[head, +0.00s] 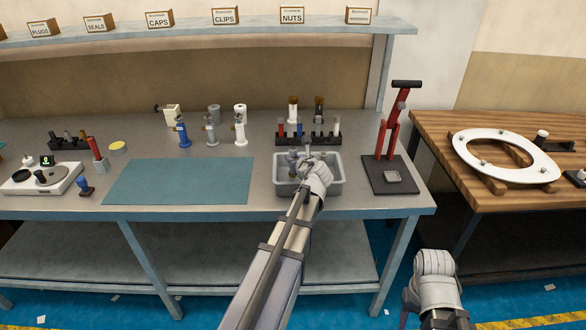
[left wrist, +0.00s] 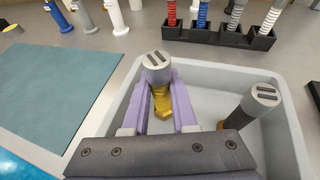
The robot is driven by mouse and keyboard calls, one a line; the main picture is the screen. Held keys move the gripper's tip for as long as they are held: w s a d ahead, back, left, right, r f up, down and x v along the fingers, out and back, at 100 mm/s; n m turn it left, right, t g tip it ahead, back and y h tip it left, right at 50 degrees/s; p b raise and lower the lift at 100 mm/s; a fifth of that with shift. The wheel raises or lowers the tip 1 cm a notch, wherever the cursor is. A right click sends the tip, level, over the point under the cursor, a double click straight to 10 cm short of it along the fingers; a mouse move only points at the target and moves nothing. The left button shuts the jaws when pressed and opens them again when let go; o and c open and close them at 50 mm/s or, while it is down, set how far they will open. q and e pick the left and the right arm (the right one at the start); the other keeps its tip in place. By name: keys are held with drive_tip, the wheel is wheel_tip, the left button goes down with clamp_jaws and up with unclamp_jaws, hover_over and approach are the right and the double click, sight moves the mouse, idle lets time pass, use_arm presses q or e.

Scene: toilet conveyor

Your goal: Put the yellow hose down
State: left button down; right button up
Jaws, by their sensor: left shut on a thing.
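My left gripper (left wrist: 160,110) has its two lavender fingers shut on the yellow hose (left wrist: 161,102). The hose has a grey slotted end cap (left wrist: 157,66) and points up between the fingers. Gripper and hose are over the left part of the grey tray (left wrist: 288,128); whether the hose touches the tray floor is hidden. In the head view my left wrist hides much of the tray (head: 335,186). A dark hose with a grey cap (left wrist: 252,107) stands tilted in the tray, right of the held one. Part of my right arm shows low at right; its fingers are not clear.
A black rack (head: 332,138) with several hoses stands just behind the tray. A red lever press (head: 390,135) stands to the right. A teal mat (head: 180,181) lies clear to the left, with blue, grey and white fittings (head: 211,129) behind it.

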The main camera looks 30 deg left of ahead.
use_arm(q)
wheel_tip(320, 180, down, 2)
drive_tip(key=shift+f+b, duration=0.1)
drive_tip(key=shift+b, duration=0.55)
use_arm(e)
wheel_tip(320, 180, down, 2)
use_arm(q)
drive_tip(key=c, duration=0.7)
unclamp_jaws()
use_arm(e)
drive_tip(key=shift+f, duration=0.15)
use_arm(q)
drive_tip(key=shift+r+p, duration=0.25)
drive_tip(key=shift+p, duration=0.05)
drive_tip(key=p+v, duration=0.4)
drive_tip(key=v, duration=0.8)
drive_tip(key=shift+f, duration=0.1)
use_arm(e)
wheel_tip(320, 180, up, 5)
drive_tip(key=shift+f, duration=0.1)
